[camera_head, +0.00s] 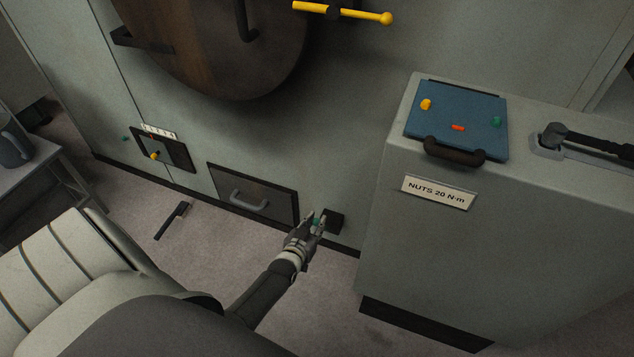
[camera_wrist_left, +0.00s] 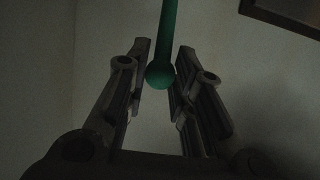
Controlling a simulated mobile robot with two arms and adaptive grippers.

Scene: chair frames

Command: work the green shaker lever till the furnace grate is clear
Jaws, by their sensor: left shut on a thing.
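The green shaker lever (camera_wrist_left: 168,32) shows in the left wrist view as a green rod ending in a round ball between my fingers. My left gripper (camera_wrist_left: 160,82) is shut on it near the ball. In the head view my left gripper (camera_head: 315,222) is low at the furnace front, beside a small dark block (camera_head: 334,220); only a bit of green shows between the fingers. The furnace (camera_head: 330,120) is a pale grey-green wall. The grate is not visible. My right gripper is not in view.
A dark panel with a handle (camera_head: 250,203) is left of my gripper. A small panel with a yellow knob (camera_head: 163,148) is farther left. A dark tool (camera_head: 174,221) lies on the floor. A grey cabinet (camera_head: 415,255) stands close on the right, carrying a blue plate (camera_head: 455,112) and a black-handled tool (camera_head: 590,143).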

